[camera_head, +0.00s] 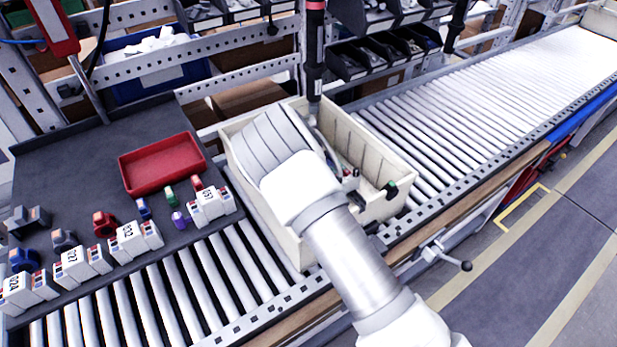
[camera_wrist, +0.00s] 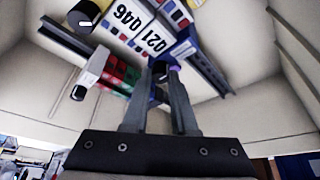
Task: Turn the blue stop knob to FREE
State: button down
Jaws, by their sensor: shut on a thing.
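In the wrist view my gripper (camera_wrist: 164,76) reaches into a cream bin, its two fingers closed at the tips around a small, dark blue-purple knob (camera_wrist: 160,67). The fingers hide part of this knob, and I cannot read any FREE mark or its pointer. In the head view my arm covers the gripper and the knob inside the cream bin (camera_head: 398,197).
A black knob with a yellow edge (camera_wrist: 84,14) and another black knob (camera_wrist: 78,92) stand left of my fingers. Bin walls surround the gripper. A red tray (camera_head: 160,164) and several numbered modules (camera_head: 136,240) lie on the left. A hanging screwdriver (camera_head: 314,55) is close behind my arm.

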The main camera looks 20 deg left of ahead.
jog(key=m+b, duration=0.1)
jog(key=m+h+b, duration=0.1)
jog(key=m, duration=0.1)
jog(key=m+b, duration=0.1)
jog(key=shift+a+f+m+h, duration=0.15)
jog(key=shift+f+m+h, duration=0.15)
jog(key=shift+h, duration=0.1)
jog(key=shift+w+r+m+g+h+b, duration=0.1)
jog(key=shift+m+g+h+b, duration=0.2)
jog(key=shift+m+b, duration=0.55)
jog(key=shift+r+m+g+h+b, duration=0.1)
jog(key=shift+m+g+h+b, duration=0.15)
jog(key=shift+m+b, duration=0.6)
jog(key=shift+r+m, duration=0.1)
jog(key=shift+m, duration=0.2)
jog(key=c, duration=0.7)
grip_release()
jog(key=v, duration=1.7)
jog(key=shift+a+r, duration=0.2)
jog(key=shift+w, duration=0.1)
